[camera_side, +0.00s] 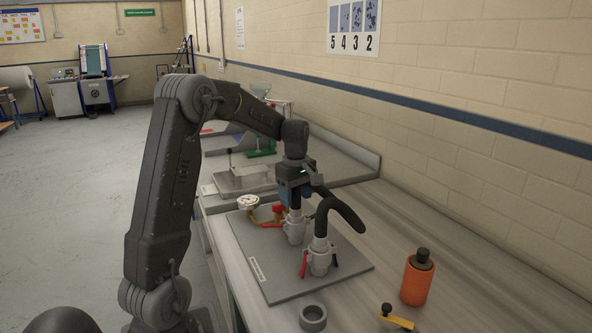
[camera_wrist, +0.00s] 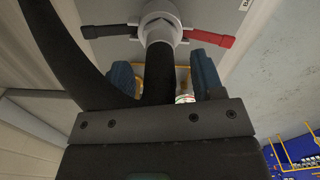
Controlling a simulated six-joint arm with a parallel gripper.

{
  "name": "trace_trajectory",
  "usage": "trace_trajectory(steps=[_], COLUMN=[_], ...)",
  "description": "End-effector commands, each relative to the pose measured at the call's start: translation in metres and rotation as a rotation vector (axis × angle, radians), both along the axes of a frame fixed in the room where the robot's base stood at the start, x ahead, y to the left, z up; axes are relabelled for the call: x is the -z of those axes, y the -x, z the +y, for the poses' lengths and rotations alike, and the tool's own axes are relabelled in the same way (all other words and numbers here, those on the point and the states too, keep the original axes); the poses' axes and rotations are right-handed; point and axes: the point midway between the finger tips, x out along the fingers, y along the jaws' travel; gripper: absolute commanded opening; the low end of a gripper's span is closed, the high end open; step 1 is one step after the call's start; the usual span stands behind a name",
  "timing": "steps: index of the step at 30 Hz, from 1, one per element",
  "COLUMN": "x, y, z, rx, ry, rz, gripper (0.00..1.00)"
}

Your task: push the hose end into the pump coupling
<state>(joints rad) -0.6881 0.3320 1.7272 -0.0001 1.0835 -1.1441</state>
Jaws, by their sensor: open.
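The black hose (camera_wrist: 158,75) runs between the two blue fingers of my gripper (camera_wrist: 165,80). My gripper (camera_side: 293,202) points down over the farther metal coupling (camera_side: 294,230) on the grey plate and is open around the hose. In the wrist view the hose meets the coupling's metal collar (camera_wrist: 160,14), with a black lever (camera_wrist: 110,31) and a red lever (camera_wrist: 212,40) spread to either side. How deep the hose end sits is hidden. A second coupling (camera_side: 320,258) stands nearer, with a black hose (camera_side: 343,209) rising from it and arching right.
The grey plate (camera_side: 345,277) carries a round gauge (camera_side: 248,202) at its back left. A dark ring (camera_side: 313,317), an orange bottle (camera_side: 417,280) and a small brass piece (camera_side: 397,320) lie or stand in front and right. The bench is clear along the wall.

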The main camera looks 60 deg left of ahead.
Motion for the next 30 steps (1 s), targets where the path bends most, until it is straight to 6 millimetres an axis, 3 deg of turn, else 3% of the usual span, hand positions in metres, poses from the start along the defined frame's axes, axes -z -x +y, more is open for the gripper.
trace_trajectory(steps=[9, 15, 21, 30], x=[-0.073, -0.102, -0.112, -0.113], y=[-0.001, -0.001, 0.000, 0.000], z=[0.000, 0.000, 0.000, 0.000], rx=[0.000, 0.000, 0.000, 0.000], ry=[-0.003, -0.002, -0.001, 0.000], rz=[-0.005, -0.003, -0.001, -0.001], gripper=[0.61, 0.61, 0.61, 0.61])
